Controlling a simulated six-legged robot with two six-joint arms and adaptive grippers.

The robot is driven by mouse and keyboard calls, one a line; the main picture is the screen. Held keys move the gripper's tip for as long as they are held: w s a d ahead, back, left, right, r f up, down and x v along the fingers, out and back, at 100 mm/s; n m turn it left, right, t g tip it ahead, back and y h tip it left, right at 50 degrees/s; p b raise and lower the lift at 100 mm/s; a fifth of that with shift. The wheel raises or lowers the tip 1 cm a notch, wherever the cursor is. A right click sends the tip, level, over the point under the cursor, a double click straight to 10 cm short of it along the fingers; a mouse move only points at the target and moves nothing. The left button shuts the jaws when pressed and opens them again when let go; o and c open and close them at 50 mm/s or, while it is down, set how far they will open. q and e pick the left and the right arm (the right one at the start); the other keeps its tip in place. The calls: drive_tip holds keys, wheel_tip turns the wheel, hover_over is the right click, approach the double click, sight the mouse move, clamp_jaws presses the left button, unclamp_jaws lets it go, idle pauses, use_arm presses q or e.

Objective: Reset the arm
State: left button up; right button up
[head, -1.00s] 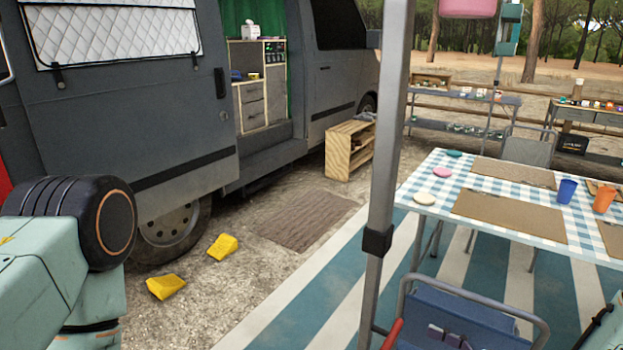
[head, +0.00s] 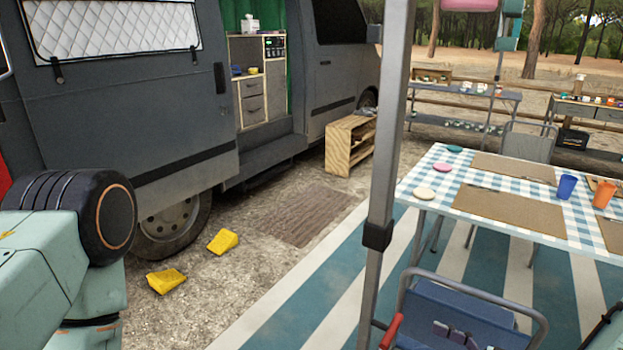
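Part of my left arm (head: 60,270), pale green with a black ribbed joint, fills the lower left corner of the head view. Its gripper is outside the picture. A small dark piece at the lower right edge may be part of my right arm, but I cannot tell. My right gripper does not show. No object is seen held.
A grey van (head: 150,110) with an open side door stands at left. Two yellow wheel chocks (head: 222,241) lie on the gravel. An awning pole (head: 385,180) rises mid-view. A checked table (head: 440,205), a blue folding chair (head: 455,315) and a wooden crate (head: 343,150) stand around a striped mat (head: 300,305).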

sight(387, 327)
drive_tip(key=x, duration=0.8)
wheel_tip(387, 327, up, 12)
drive_tip(key=p, duration=0.9)
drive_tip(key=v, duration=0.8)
drive_tip(key=shift+p, duration=0.3)
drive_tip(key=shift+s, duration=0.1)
